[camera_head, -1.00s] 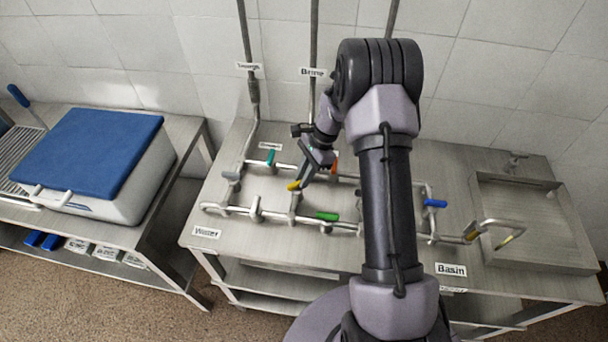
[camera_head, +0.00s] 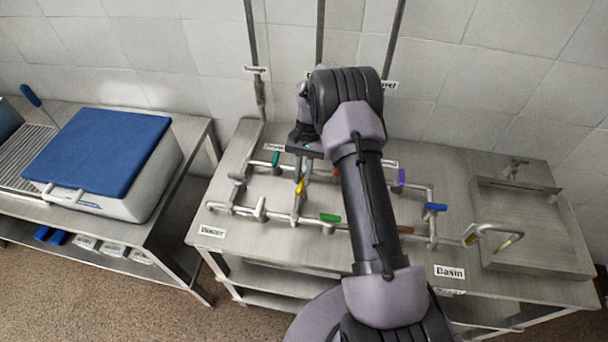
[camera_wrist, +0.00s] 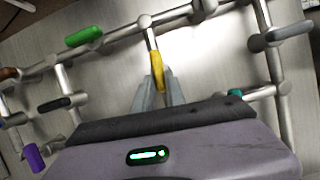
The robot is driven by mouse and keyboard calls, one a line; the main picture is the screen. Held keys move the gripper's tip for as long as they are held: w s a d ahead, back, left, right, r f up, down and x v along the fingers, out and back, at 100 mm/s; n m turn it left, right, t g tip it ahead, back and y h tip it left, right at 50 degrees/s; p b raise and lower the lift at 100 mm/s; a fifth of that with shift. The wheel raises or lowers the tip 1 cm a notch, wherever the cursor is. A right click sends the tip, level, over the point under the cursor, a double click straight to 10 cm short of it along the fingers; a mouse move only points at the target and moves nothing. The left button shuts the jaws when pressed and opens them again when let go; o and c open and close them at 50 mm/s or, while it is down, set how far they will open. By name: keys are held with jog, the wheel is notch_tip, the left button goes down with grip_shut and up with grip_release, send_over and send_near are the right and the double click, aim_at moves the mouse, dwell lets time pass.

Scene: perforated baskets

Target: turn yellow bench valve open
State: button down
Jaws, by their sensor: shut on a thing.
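The yellow valve handle (camera_head: 300,186) sits on a branch of the metal pipework on the bench. In the wrist view the yellow handle (camera_wrist: 157,66) points from the pipe toward my gripper, nearly in line with its short pipe stub. My gripper (camera_head: 303,178) reaches down to it from behind. In the wrist view the two fingertips of my gripper (camera_wrist: 158,88) are closed around the free end of the yellow handle.
Other handles stand close by: green (camera_head: 330,218), teal (camera_head: 276,159), purple (camera_head: 401,177), blue (camera_head: 435,207) and grey (camera_wrist: 288,32). A sink basin (camera_head: 530,262) is at the right of the bench. A cooler with a blue lid (camera_head: 97,155) stands on the left table.

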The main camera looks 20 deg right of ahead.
jog(key=shift+w+a+n, duration=0.1)
jog(key=shift+n, duration=0.5)
jog(key=c, duration=1.4)
grip_release()
jog(key=p+v, duration=0.2)
jog(key=v, duration=0.6)
jog(key=p+v, duration=0.2)
jog(key=v, duration=0.7)
jog(key=shift+w+a+r, duration=0.15)
jog(key=shift+r, duration=0.05)
